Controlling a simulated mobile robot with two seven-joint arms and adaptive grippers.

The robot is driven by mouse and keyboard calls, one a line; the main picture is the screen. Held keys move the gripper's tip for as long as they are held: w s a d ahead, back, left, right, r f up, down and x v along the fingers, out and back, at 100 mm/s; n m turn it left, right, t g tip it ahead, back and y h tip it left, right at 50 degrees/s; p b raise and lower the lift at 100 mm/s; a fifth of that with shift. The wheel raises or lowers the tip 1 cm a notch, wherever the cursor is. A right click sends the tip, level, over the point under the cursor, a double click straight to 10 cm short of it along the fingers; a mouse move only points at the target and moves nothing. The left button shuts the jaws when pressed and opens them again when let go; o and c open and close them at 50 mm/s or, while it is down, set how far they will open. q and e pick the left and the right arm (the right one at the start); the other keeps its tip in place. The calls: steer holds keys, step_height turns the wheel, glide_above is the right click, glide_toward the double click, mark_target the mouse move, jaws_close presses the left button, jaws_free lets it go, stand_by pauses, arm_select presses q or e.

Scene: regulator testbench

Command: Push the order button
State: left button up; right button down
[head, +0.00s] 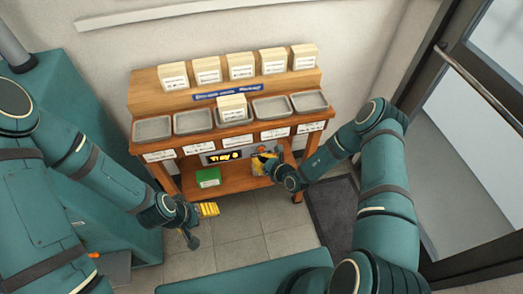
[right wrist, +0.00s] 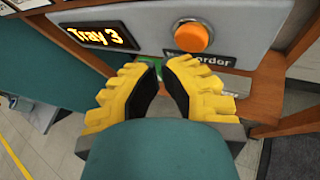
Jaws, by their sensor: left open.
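The order button (right wrist: 193,37) is a round orange knob on the grey front panel, above a dark label that is partly hidden. In the head view the button (head: 262,149) is small, just above my right gripper (head: 265,163). In the right wrist view the yellow fingers of my right gripper (right wrist: 162,66) are empty, with a narrow gap between their tips. The tips are below and slightly left of the button in the picture; I see no contact. My left gripper (head: 208,209) is open and empty, low and left of the bench.
A display (right wrist: 102,36) reads "Tray 3". The wooden bench (head: 140,97) carries several grey trays (head: 152,129) and cream boxes (head: 241,66). A green box (head: 208,177) sits on its lower shelf. A dark mat (head: 330,210) and a glass door (head: 480,110) are at right.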

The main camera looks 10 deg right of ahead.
steer(key=shift+w, duration=0.1)
stand_by(0.3)
steer(key=shift+w, duration=0.35)
steer(key=shift+w, duration=0.45)
stand_by(0.7)
steer(key=shift+s, duration=0.15)
steer(key=shift+s+p, duration=0.4)
steer(key=shift+s, duration=0.35)
steer(key=shift+s, duration=0.1)
steer(key=shift+s+p, duration=1.2)
steer(key=shift+s, duration=1.25)
